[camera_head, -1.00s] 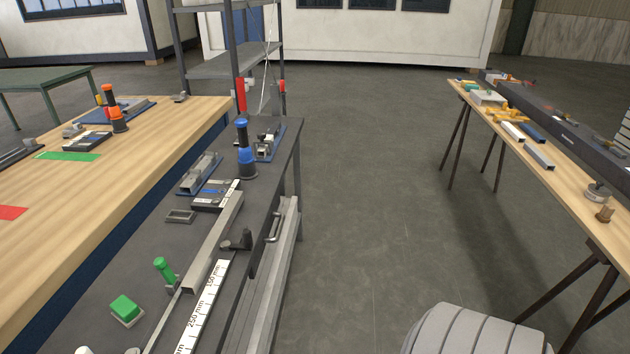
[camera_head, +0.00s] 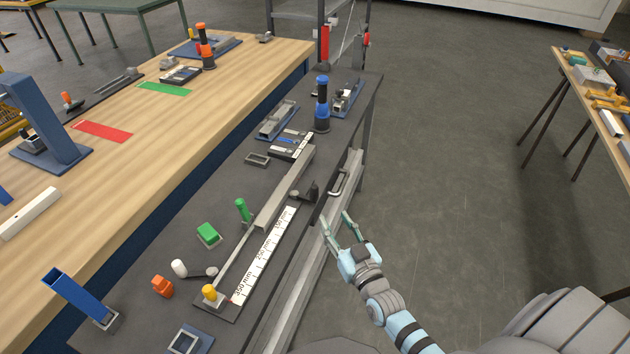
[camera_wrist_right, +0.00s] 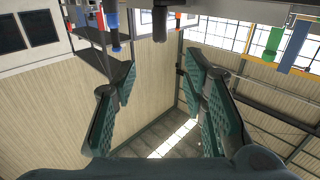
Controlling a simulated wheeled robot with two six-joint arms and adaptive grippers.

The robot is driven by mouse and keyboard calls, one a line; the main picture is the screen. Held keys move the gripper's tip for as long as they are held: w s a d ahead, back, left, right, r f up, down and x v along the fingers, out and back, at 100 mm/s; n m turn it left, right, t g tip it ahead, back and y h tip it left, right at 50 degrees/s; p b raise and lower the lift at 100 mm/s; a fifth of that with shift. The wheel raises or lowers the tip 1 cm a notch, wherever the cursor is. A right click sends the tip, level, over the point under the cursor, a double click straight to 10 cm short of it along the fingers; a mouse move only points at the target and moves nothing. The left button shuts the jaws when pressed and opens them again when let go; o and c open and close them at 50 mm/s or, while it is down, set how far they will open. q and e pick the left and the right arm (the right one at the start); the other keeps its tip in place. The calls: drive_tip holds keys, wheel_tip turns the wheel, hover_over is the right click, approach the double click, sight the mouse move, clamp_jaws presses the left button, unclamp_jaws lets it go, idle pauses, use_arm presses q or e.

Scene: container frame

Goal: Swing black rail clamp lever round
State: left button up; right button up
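The black rail clamp lever (camera_head: 309,193) sits at the right edge of the dark bench, beside the far end of the scale and near the grey rail (camera_head: 285,190). My right gripper (camera_head: 336,217) is open and empty. In the head view it appears just below and right of the lever, apart from it, over the bench's right edge. In the right wrist view my open fingers (camera_wrist_right: 160,72) show nothing between them. A dark cylindrical part stands at the top of that view; I cannot tell whether it is the lever. My left gripper is not in view.
The white millimetre scale (camera_head: 264,255) runs along the bench. A green handle (camera_head: 242,210), a yellow knob (camera_head: 209,292) and a blue-black post (camera_head: 322,105) stand nearby. A metal pull handle (camera_head: 339,184) is on the bench side. Open floor lies to the right.

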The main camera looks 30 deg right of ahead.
sight(316, 192)
drive_tip(key=w+b, duration=0.1)
drive_tip(key=w, duration=0.3)
drive_tip(key=w+b, duration=0.2)
drive_tip(key=w, duration=0.3)
drive_tip(key=w+b, duration=0.2)
drive_tip(key=w, duration=0.2)
drive_tip(key=shift+w+d+f, duration=0.35)
drive_tip(key=shift+d+f, duration=0.05)
drive_tip(key=shift+w+r, duration=0.15)
clamp_jaws()
